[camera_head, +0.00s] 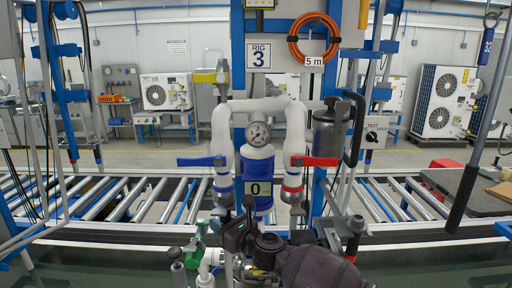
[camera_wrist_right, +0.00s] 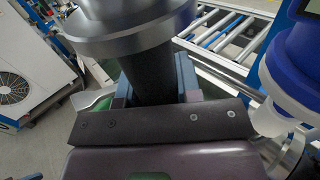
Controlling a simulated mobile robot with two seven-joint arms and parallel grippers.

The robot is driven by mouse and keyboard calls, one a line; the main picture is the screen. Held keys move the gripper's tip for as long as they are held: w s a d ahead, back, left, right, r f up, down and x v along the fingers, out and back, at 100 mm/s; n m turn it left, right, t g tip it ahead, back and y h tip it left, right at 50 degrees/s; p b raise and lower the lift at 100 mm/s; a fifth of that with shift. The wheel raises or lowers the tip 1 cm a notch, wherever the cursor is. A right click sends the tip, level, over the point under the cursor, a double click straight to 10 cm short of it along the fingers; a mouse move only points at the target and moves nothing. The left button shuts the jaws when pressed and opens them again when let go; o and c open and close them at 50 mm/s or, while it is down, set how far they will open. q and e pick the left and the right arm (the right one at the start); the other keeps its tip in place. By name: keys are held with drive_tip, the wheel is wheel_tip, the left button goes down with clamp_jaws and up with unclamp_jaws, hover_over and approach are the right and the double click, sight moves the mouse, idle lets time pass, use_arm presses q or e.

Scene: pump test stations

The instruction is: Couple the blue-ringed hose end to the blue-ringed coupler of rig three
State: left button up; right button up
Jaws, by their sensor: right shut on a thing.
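Rig three (camera_head: 258,55) stands at the centre. Its blue-ringed coupler (camera_head: 224,187) hangs under the left white pipe, below a blue lever (camera_head: 201,161). My right gripper (camera_head: 238,235) is low in front of the rig. In the right wrist view it is shut on a dark hose end (camera_wrist_right: 152,75) with a wide steel collar (camera_wrist_right: 130,25). No coloured ring shows on this hose end; that part is hidden or out of frame. I cannot tell any contact between it and the coupler. My left gripper is not in view.
A red-ringed coupler (camera_head: 292,190) and red lever (camera_head: 315,161) are on the right pipe. A gauge (camera_head: 258,134) and blue body sit between. A green fitting (camera_head: 193,250) stands low at left, a dark upright part (camera_head: 356,228) at right. Rollers (camera_head: 400,200) run behind.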

drive_tip(key=shift+r, duration=0.65)
idle(1.3)
